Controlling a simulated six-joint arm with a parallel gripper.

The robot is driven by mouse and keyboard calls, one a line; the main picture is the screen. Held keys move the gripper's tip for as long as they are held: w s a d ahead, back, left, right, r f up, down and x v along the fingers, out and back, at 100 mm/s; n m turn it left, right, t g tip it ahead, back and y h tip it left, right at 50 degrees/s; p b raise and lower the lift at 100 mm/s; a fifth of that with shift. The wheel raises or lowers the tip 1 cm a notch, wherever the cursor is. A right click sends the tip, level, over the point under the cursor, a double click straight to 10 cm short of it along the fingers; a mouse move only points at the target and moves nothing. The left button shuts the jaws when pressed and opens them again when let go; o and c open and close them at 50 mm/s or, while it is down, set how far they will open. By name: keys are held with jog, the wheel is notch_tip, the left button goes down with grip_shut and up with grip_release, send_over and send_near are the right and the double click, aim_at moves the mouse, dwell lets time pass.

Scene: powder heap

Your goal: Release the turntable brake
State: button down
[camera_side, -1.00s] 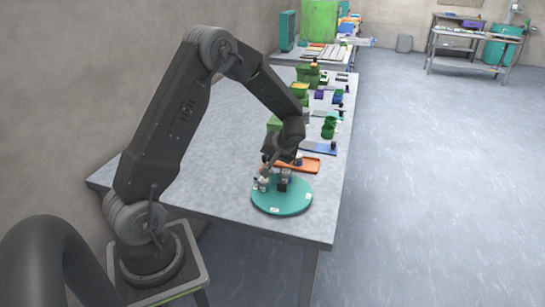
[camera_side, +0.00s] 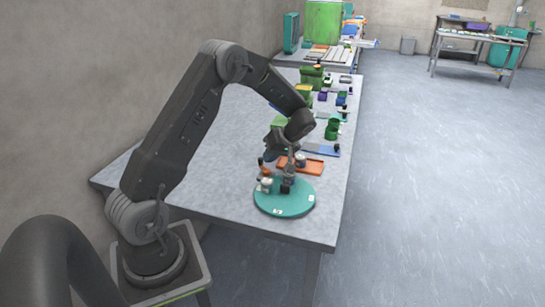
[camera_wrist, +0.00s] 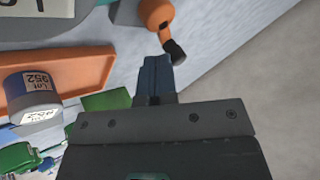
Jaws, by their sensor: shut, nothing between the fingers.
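The teal turntable (camera_side: 285,205) is a round disc near the front end of the table. A small orange lever with a black knob (camera_side: 264,174) stands at the turntable's far-left edge. In the wrist view the lever (camera_wrist: 155,14) is just beyond my fingertips, its black knob tilted down to the right. My gripper (camera_wrist: 155,62) is shut and empty, with the knob close by its tips; I cannot tell if they touch. In the side view my gripper (camera_side: 270,156) is above the lever.
A white jar (camera_side: 266,186) and dark items (camera_side: 286,188) stand on the turntable. An orange tray (camera_side: 312,170) with a labelled jar (camera_wrist: 32,92) lies just behind it. Green, blue and purple things line the table's right side. The table (camera_side: 215,190) left of the turntable is bare.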

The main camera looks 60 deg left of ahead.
jog(key=n+h, duration=0.1)
jog(key=n, duration=0.1)
jog(key=s+n+g+h, duration=0.1)
jog(key=a+n+g+h, duration=0.1)
jog(key=n, duration=0.1)
jog(key=shift+s+n, duration=0.3)
jog(key=shift+d, duration=0.2)
jog(key=shift+w+d, duration=0.15)
jog(key=shift+d, duration=0.5)
jog(key=w, duration=0.3)
jog(key=w+a, duration=0.1)
jog(key=shift+w+r, duration=0.35)
jog(key=shift+r, duration=0.05)
jog(key=v, duration=0.8)
jog(key=shift+d+r, duration=0.2)
jog(key=shift+r, duration=0.2)
